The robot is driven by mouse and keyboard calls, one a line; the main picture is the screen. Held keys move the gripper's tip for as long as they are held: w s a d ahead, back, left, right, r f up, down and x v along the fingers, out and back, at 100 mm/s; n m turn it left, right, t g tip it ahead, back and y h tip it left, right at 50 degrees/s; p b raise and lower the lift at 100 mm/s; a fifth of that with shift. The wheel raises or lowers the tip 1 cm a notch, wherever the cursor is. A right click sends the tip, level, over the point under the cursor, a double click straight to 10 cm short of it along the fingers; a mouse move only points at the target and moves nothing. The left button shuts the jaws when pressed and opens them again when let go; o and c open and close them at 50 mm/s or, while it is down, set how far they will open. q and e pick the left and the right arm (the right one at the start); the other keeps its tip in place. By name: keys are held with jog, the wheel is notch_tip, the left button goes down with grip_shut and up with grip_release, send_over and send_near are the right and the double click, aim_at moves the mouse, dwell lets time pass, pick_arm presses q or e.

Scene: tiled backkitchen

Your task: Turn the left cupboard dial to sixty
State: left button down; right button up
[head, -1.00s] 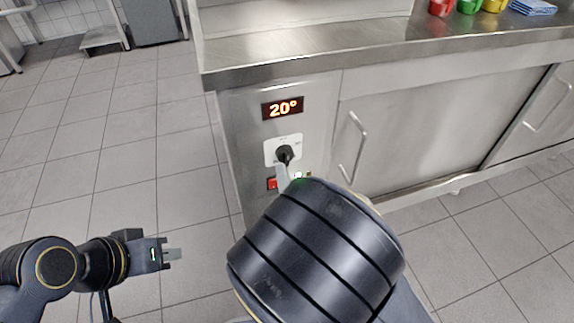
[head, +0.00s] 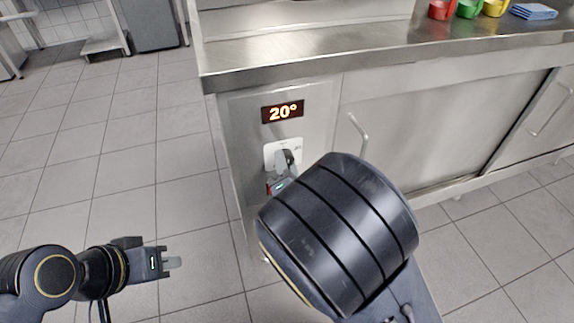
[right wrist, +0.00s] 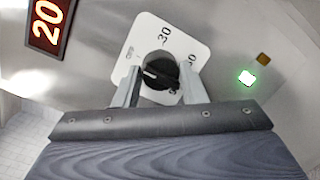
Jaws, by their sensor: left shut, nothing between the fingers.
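The black dial knob (right wrist: 160,72) sits on a white plate (right wrist: 188,47) with a "30" mark and an "OFF" mark; other marks are partly covered. Its white pointer line is turned to the left in the right wrist view. In the head view my right gripper (head: 283,164) partly covers the dial plate (head: 270,152). My left gripper (head: 174,262) is shut and empty, over the floor at lower left.
A green lit lamp (right wrist: 246,77) and an amber one (right wrist: 263,57) are beside the dial. A vertical handle (head: 357,135) stands on the cupboard door to the right. The steel counter edge (head: 400,57) overhangs the panel.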

jog(key=shift+c, duration=0.9)
